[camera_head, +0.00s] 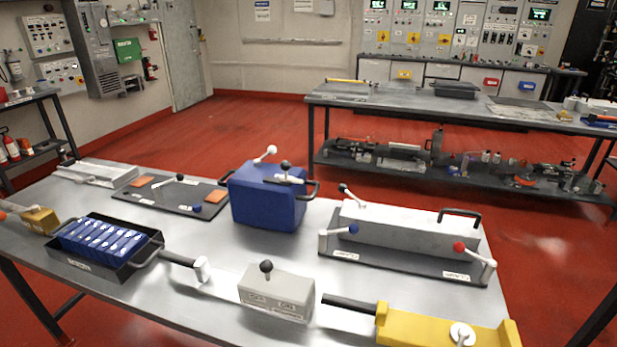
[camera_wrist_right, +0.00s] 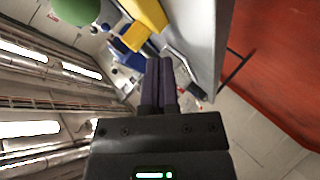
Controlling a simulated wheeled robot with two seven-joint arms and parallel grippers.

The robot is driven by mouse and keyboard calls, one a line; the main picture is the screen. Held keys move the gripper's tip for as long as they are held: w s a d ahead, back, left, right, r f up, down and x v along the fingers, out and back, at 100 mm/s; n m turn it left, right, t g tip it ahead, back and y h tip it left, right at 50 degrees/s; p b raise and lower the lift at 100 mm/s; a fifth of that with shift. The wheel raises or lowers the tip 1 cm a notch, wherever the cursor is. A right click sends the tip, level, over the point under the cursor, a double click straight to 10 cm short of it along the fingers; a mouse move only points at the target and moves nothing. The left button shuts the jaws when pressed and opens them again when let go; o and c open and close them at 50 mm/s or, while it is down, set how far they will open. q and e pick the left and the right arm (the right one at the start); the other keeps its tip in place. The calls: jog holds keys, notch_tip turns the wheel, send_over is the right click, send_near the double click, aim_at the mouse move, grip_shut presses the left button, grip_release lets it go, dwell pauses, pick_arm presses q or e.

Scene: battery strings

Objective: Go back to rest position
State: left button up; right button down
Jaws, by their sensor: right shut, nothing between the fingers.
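My right gripper (camera_wrist_right: 166,85) shows in the right wrist view. Its two dark fingers are together with nothing between them, away from the table's things. Beyond its fingertips, the yellow tool (camera_wrist_right: 145,20) and the table's edge appear tilted. Neither gripper shows in the head view, and my left gripper is in no view. On the table (camera_head: 180,290) in the head view stand a blue battery box (camera_head: 265,200), a black tray (camera_head: 75,262) of blue cells, a grey lever box (camera_head: 275,292) and a long grey unit with levers (camera_head: 405,232).
A yellow tool (camera_head: 440,325) with a black handle lies at the table's front right. A dark plate (camera_head: 150,197) with orange pads lies at the back left. A second bench (camera_head: 400,100) stands behind, with red floor (camera_head: 250,125) open between. Control panels line the back wall.

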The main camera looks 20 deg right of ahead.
jog(key=s+a+r+m+g+y, duration=0.15)
jog(key=s+a+m+g, duration=0.25)
jog(key=a, duration=0.4)
jog(key=s+a+r+m+g, duration=0.2)
jog(key=s+a+m+g, duration=0.15)
jog(key=a, duration=0.35)
jog(key=s+f+g, duration=0.3)
jog(key=f, duration=1.6)
jog(key=s+d+f, duration=0.2)
jog(key=s+f, duration=0.7)
jog(key=s, duration=0.4)
jog(key=shift+d+f+g, duration=0.15)
jog(key=shift+d+g, duration=0.2)
jog(key=shift+d, duration=0.05)
